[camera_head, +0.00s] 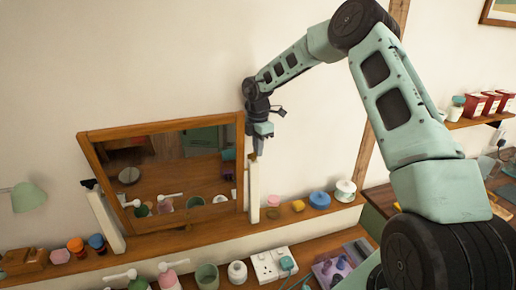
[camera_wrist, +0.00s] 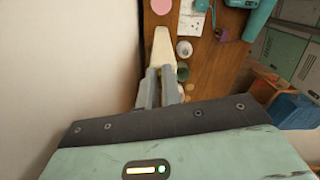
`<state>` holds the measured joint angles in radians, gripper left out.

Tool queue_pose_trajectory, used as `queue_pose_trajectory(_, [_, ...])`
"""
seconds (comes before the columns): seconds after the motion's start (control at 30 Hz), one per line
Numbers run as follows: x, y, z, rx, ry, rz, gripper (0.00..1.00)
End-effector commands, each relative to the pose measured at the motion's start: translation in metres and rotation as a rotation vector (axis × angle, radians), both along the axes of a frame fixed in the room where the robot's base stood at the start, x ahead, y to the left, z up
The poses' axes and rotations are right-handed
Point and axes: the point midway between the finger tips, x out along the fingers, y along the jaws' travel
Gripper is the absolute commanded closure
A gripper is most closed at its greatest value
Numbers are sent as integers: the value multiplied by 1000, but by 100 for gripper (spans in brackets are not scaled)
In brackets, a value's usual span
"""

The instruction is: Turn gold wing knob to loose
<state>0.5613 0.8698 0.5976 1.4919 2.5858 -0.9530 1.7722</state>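A wood-framed mirror (camera_head: 160,180) stands on the shelf between two cream posts. A small brownish-gold piece, likely the gold wing knob (camera_head: 253,157), shows at the top of the right post (camera_head: 254,193). My gripper (camera_head: 259,150) points down right at this post top, its tips close to or touching the knob. In the wrist view my two grey fingers (camera_wrist: 160,88) sit at the near end of the cream post (camera_wrist: 162,47), close together. The knob is hidden there, so its angle and whether the fingers hold it cannot be told. A dark knob (camera_head: 88,184) tops the left post.
The wall is close behind the mirror. The shelf (camera_head: 190,236) holds a yellow piece (camera_head: 298,206), a blue lid (camera_head: 319,200) and a white spool-like item (camera_head: 345,190) right of the post. Cups and a socket block (camera_head: 272,264) stand below. Air above the mirror is clear.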

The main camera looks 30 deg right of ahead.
Motion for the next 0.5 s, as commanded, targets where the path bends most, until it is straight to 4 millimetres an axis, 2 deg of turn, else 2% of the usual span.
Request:
queue_pose_trajectory(0.13, [2, 0, 0, 1, -1, 58, 100])
queue_pose_trajectory(0.4, [7, 1, 0, 2, -1, 345, 100])
queue_pose_trajectory(0.5, [8, 1, 0, 1, 0, 399, 100])
